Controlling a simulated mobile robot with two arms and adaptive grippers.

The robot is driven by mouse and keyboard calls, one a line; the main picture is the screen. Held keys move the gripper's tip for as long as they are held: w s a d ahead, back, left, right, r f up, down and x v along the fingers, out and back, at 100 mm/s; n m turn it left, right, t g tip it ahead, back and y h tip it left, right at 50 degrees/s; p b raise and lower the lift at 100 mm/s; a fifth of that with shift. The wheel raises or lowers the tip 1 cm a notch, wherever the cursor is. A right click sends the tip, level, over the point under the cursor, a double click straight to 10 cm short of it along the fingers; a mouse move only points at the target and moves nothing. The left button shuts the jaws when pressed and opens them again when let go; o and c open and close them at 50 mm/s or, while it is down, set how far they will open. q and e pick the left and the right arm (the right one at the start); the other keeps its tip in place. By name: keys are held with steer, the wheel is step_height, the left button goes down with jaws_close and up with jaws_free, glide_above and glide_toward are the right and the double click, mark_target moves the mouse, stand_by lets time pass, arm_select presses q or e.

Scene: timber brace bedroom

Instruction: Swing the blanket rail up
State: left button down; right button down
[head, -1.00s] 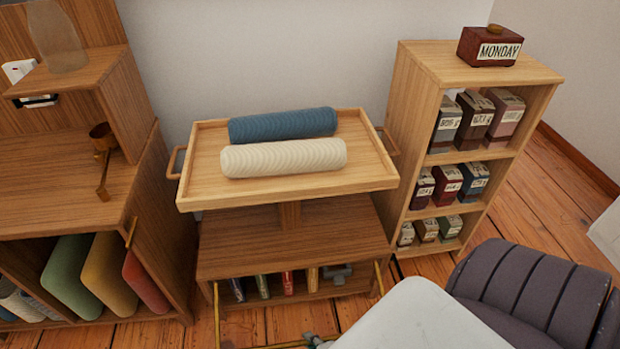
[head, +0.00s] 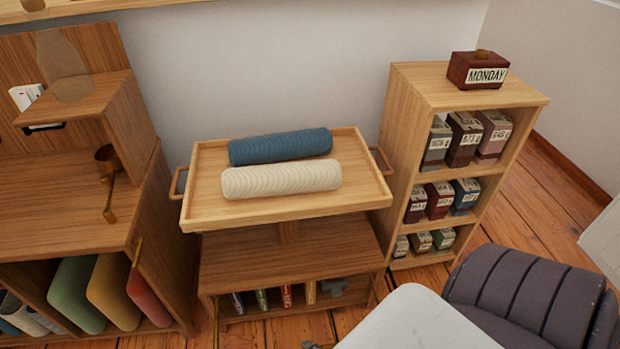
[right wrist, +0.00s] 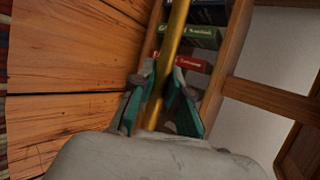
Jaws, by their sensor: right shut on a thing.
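The brass blanket rail (head: 216,325) hangs at the front of the low wooden stand (head: 285,250). In the head view only parts of its side bars show; its lower part is cut off by the bottom edge. In the right wrist view the brass rail (right wrist: 176,35) runs between the green fingers of my right gripper (right wrist: 161,88), which is shut on it. In the head view my pale right arm covers the lower right, and only a small piece near the gripper shows at the bottom edge. My left gripper is in neither view.
A wooden tray (head: 355,198) with a blue roll (head: 280,147) and a cream roll (head: 282,180) stands above the stand. A shelf (head: 415,95) with several boxes stands to the right. A dark padded chair (head: 530,290) is at the lower right.

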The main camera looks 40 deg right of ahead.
steer(key=shift+w+d+r, duration=0.2)
steer(key=shift+w+r, duration=0.05)
steer(key=c, duration=1.4)
jaws_free()
steer(key=shift+s+a+f, duration=0.1)
steer(key=shift+s, duration=0.2)
steer(key=v, duration=1.1)
steer(key=shift+s+r, duration=0.2)
steer(key=shift+r, duration=0.05)
